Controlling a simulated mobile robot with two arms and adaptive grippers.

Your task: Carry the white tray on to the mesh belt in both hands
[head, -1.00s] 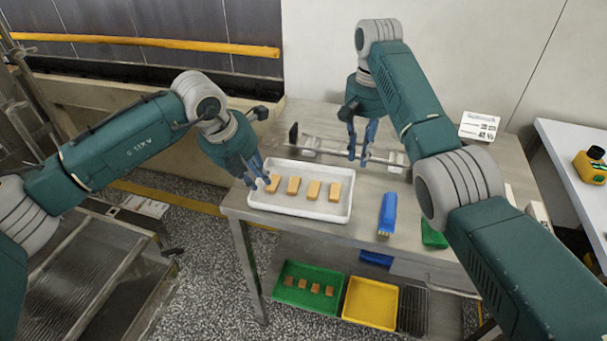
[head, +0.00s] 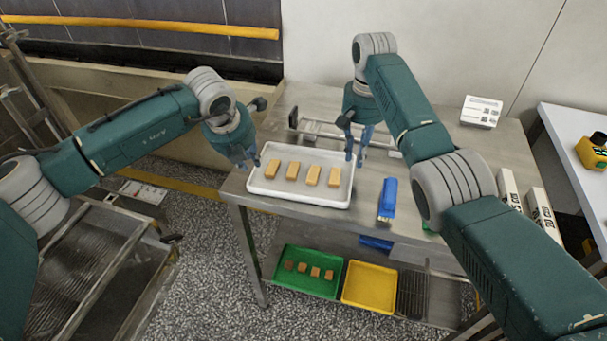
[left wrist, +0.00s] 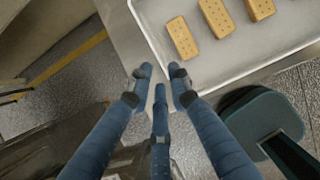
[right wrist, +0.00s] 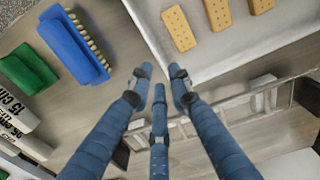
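The white tray (head: 298,199) lies flat on the steel table's left part, with several tan biscuits (head: 312,175) in a row on it. My left gripper (head: 246,164) is open and empty at the tray's left end. In the left wrist view its fingertips (left wrist: 160,78) are close to a tray corner (left wrist: 270,48). My right gripper (head: 355,154) is open and empty by the tray's far right corner. In the right wrist view its fingertips (right wrist: 160,78) are close to that corner (right wrist: 222,50). I cannot tell whether either gripper touches the rim. The mesh belt (head: 85,262) is at lower left.
A blue brush (head: 388,198) lies right of the tray. A metal rail frame (head: 320,132) lies behind the tray. The lower shelf bears a green tray (head: 308,272) and a yellow tray (head: 369,287). Speckled floor (head: 215,255) separates the table from the mesh belt.

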